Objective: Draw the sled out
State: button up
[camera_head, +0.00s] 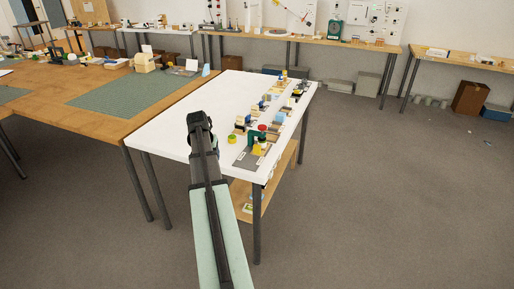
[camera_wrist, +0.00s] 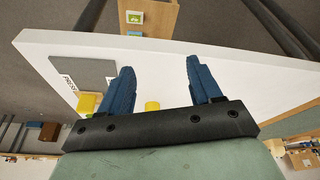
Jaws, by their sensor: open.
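I cannot pick out the sled for certain among the small models on the white table (camera_head: 170,122). Near its front right corner is a dark grey plate (camera_head: 244,161) with pale labels, a green frame-like part (camera_head: 252,139) and a red round top (camera_head: 262,128) beside it. The grey plate also shows in the wrist view (camera_wrist: 92,68), with a yellow block (camera_wrist: 88,103) at its edge. A yellow round piece (camera_head: 232,138) stands left of the green part. My gripper (camera_wrist: 160,66) is open and empty over the white tabletop, left of the models in the head view (camera_head: 199,118).
More small models (camera_head: 268,104) line the table's right side. A wooden shelf (camera_head: 242,198) sits below the tabletop. A wooden table with a green mat (camera_head: 125,92) adjoins at left. The tabletop's left part is bare. Open floor (camera_head: 370,190) lies to the right.

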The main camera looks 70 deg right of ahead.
aim_at(257, 146)
jog(key=s+d+r+m+h, duration=0.1)
jog(key=s+d+r+m, duration=0.1)
jog(key=s+d+r, duration=0.35)
jog(key=s+d+r+m, duration=0.2)
jog(key=s+d+r, duration=0.1)
jog(key=s+d, duration=0.5)
jog(key=shift+g, duration=0.4)
jog(key=x, duration=1.3)
jog(key=shift+s+a+f, duration=0.15)
jog(key=shift+s+f, duration=0.15)
jog(key=shift+s, duration=0.05)
jog(key=shift+c, duration=0.4)
grip_shut()
